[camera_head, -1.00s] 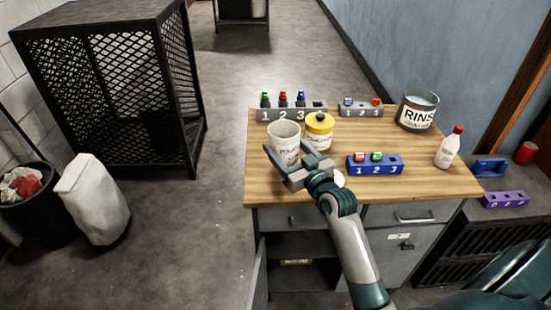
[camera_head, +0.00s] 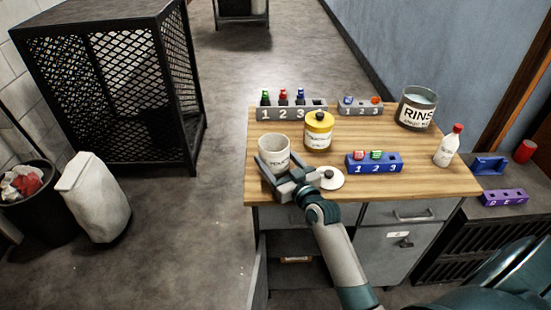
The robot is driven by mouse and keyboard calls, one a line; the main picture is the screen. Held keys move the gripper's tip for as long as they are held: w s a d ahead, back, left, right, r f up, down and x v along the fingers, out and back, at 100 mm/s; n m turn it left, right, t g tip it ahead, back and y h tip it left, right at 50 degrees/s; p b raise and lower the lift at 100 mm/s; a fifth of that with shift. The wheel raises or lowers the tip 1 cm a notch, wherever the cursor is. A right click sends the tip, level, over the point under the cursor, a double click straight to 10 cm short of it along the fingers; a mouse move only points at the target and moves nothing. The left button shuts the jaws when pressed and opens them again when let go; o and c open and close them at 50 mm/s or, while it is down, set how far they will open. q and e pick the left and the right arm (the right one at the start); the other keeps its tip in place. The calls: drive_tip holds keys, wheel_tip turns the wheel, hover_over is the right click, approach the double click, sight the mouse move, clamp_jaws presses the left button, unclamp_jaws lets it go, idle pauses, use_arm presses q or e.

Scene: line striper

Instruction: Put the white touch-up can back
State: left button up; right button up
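The white touch-up can (camera_head: 274,148) is upright and lidless near the front left of the wooden bench top (camera_head: 420,185). My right gripper (camera_head: 277,168) comes from the front with a finger on each side of the can and appears shut on it. The fingers hide its lower part, so I cannot tell whether its base touches the bench. A white lid with a dark knob (camera_head: 331,179) lies on the bench just right of the gripper. My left gripper is not in view.
A grey numbered rack (camera_head: 290,114) with several bottles and a smaller grey rack (camera_head: 360,108) are at the back. A blue rack (camera_head: 374,166), a rinse can (camera_head: 416,108) and a red-capped bottle (camera_head: 448,147) stand to the right. The bench's left front edge is close.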

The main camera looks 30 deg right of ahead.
drive_tip(key=shift+f, duration=0.15)
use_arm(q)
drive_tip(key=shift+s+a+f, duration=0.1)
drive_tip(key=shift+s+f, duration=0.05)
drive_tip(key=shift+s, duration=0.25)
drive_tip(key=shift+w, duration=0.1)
use_arm(e)
drive_tip(key=o, duration=1.1)
drive_tip(key=shift+f, duration=0.1)
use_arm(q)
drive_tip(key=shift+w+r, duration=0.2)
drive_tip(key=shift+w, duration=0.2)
use_arm(e)
drive_tip(key=shift+o, duration=1.3)
